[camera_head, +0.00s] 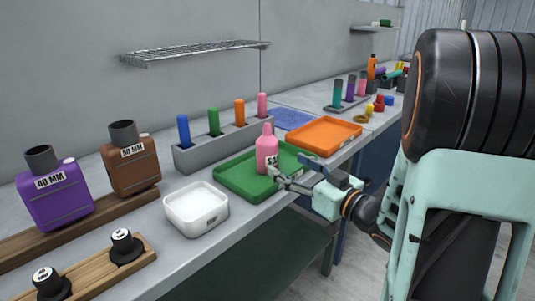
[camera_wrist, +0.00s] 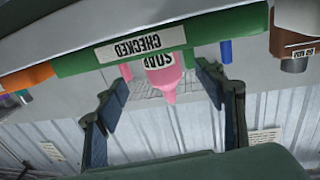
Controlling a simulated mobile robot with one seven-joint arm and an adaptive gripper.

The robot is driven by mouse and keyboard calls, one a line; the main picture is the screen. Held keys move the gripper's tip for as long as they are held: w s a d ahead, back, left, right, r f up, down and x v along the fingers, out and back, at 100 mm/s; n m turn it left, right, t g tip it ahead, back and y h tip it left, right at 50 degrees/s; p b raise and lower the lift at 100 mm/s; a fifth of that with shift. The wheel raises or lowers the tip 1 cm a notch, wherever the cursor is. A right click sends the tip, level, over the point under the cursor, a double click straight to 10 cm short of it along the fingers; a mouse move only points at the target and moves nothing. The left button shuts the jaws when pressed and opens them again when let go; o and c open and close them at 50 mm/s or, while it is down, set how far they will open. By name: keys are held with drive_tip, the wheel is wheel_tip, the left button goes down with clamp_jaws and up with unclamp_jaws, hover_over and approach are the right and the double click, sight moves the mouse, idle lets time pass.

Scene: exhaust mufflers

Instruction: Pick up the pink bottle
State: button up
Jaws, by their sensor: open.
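The pink bottle (camera_head: 266,148), with a white label reading SOAP, stands upright on the green tray (camera_head: 232,187). In the wrist view, which is upside down, the bottle (camera_wrist: 168,78) shows between my two fingers, with its label partly in view. My gripper (camera_head: 293,172) is open and low over the tray's front right part, just to the right of the bottle in the head view. In the wrist view my gripper (camera_wrist: 162,82) has a finger on each side of the bottle with gaps visible. I cannot tell how far the fingers reach around it.
A grey rack (camera_head: 222,144) with blue, green, orange and pink pegs stands behind the tray. A white bin (camera_head: 196,208) is to the left, an orange tray (camera_head: 324,135) to the right. Purple (camera_head: 55,197) and brown (camera_head: 131,167) containers stand at the far left.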

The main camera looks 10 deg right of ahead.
sight(267, 152)
drive_tip(key=b+x, duration=0.2)
drive_tip(key=x, duration=0.7)
drive_tip(key=shift+w+a+f, duration=0.1)
drive_tip(key=shift+w+a, duration=0.1)
drive_tip(key=shift+w, duration=0.05)
drive_tip(key=c, duration=1.3)
